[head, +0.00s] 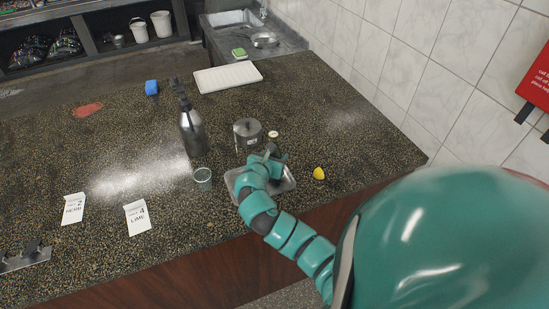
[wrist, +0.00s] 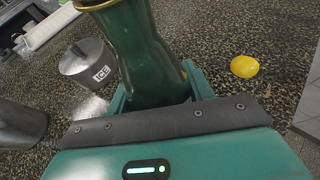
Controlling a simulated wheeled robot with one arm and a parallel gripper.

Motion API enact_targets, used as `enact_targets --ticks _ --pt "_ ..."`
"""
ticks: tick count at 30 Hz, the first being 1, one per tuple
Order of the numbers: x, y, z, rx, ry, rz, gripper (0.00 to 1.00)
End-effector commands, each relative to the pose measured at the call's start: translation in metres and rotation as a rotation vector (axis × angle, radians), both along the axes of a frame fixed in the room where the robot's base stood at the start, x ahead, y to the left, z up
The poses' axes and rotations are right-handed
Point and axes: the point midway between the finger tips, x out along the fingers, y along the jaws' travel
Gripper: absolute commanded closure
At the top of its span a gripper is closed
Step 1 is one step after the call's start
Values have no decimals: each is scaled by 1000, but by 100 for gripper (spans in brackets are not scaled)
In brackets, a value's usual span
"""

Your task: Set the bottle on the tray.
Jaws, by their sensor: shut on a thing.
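A dark green bottle (wrist: 150,55) with a gold rim stands between my gripper's fingers (wrist: 158,92) in the wrist view. The fingers are closed around its body. In the head view my gripper (head: 270,157) is over the back part of the shallow metal tray (head: 287,183), near the counter's front edge. My arm covers much of the tray. The bottle is mostly hidden behind my gripper there, and I cannot tell whether its base touches the tray.
A steel ice pot (head: 248,134) stands just behind my gripper. A metal siphon (head: 193,132) and a clear glass (head: 203,179) are to the left. A yellow lemon piece (head: 319,173) lies right of the tray. Cards (head: 137,218) stand at left; the counter's right end is clear.

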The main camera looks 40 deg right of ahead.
Motion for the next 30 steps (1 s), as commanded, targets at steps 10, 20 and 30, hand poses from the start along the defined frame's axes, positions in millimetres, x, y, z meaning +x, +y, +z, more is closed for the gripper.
enact_targets --ticks 10,20,30 --pt "0 1 -14 -2 -1 3 87" --pt "0 1 -18 -1 1 3 27" --pt "-1 3 -15 -1 1 3 27"
